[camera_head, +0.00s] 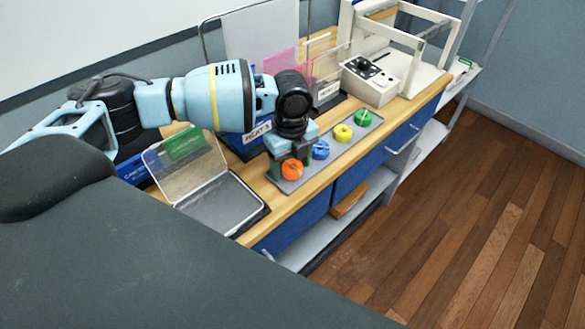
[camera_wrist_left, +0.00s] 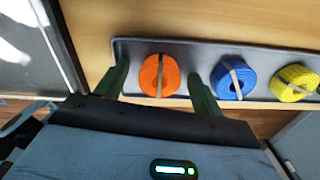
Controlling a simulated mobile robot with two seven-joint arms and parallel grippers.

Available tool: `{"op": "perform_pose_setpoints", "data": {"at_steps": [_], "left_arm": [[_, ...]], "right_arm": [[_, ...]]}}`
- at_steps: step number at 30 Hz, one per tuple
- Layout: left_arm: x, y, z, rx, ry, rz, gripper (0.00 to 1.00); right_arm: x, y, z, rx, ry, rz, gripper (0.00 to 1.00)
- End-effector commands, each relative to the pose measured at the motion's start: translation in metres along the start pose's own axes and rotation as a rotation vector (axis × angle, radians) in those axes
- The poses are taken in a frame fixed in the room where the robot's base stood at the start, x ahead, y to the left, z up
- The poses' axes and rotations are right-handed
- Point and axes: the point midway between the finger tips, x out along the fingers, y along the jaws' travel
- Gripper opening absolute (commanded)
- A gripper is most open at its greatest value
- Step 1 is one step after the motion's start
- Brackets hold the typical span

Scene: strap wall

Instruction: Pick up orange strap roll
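The orange strap roll (camera_head: 292,170) sits at the near left end of a grey tray (camera_head: 345,147) on the wooden bench. It also shows in the left wrist view (camera_wrist_left: 160,75), with a pale band across it. My left gripper (camera_head: 291,158) is over that end of the tray. In the left wrist view its two fingers (camera_wrist_left: 160,82) are spread apart, one on each side of the orange roll, with gaps between. I cannot tell the exact height of the fingertips over the tray. My right gripper is not in view.
A blue roll (camera_head: 320,150), a yellow roll (camera_head: 343,133) and a green roll (camera_head: 335,117) lie in the same tray. A clear-lidded open case (camera_head: 222,197) stands left of the gripper. A control box (camera_head: 370,80) stands farther back. Open wooden floor (camera_head: 470,220) lies right.

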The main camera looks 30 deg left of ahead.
Motion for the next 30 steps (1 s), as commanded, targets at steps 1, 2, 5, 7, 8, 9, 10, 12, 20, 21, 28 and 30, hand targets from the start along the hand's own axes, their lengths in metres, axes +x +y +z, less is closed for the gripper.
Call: {"op": "perform_pose_setpoints", "data": {"at_steps": [1,2,5,7,8,9,10,12,20,21,28,30], "left_arm": [[0.0,0.0,0.0,0.0,0.0,0.0,0.62],[0.0,0.0,0.0,0.0,0.0,0.0,0.58],[0.0,0.0,0.0,0.0,0.0,0.0,0.45],[0.0,0.0,0.0,0.0,0.0,0.0,0.36],[0.0,0.0,0.0,0.0,0.0,0.0,0.32],[0.0,0.0,0.0,-0.001,0.0,0.0,0.26],[0.0,0.0,0.0,-0.001,0.0,0.0,0.23],[0.0,0.0,0.0,-0.001,0.0,0.0,0.2],[-0.003,0.0,0.0,-0.001,0.0,-0.001,0.2],[-0.004,0.0,0.0,-0.001,0.001,-0.001,0.2],[-0.028,-0.001,0.0,-0.001,0.001,-0.002,0.2],[-0.038,0.0,-0.001,0.001,0.001,-0.002,0.2]], "right_arm": [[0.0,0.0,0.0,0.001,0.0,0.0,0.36],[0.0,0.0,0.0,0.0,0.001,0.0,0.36],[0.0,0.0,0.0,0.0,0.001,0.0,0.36],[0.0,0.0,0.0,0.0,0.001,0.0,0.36],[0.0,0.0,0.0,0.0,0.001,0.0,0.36],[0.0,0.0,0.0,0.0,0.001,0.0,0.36],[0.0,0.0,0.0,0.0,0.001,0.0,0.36],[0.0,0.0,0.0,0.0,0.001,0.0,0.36],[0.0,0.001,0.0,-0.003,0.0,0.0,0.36],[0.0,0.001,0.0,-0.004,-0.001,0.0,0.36],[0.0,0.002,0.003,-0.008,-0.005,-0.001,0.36],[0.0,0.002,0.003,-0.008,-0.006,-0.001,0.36]]}}
